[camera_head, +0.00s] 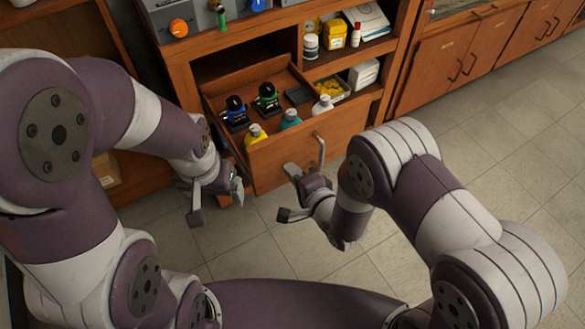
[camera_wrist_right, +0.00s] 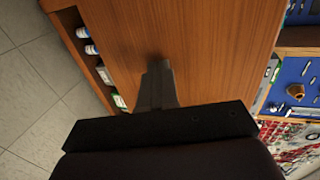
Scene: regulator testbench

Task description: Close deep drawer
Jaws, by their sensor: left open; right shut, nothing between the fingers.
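The deep drawer (camera_head: 262,158) is pulled out of the wooden cabinet in the head view. Its front panel faces me, with a silver handle (camera_head: 320,150) on the right part. Inside are a blue and black regulator (camera_head: 235,112), a green and black regulator (camera_head: 267,97), and yellow-topped and teal bottles. My right gripper (camera_head: 291,171) is shut and empty close to the drawer front, below and left of the handle. In the right wrist view its fingers (camera_wrist_right: 158,85) are together before a wooden surface; contact is unclear. My left gripper (camera_head: 237,190) is open and empty, near the drawer's left front corner.
Open shelves right of the drawer hold a yellow container (camera_head: 334,34), white bottles and a yellow-filled tray (camera_head: 328,88). The bench top (camera_head: 225,25) carries equipment. Closed cabinets (camera_head: 465,50) stand further right. The tiled floor (camera_head: 500,150) is clear.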

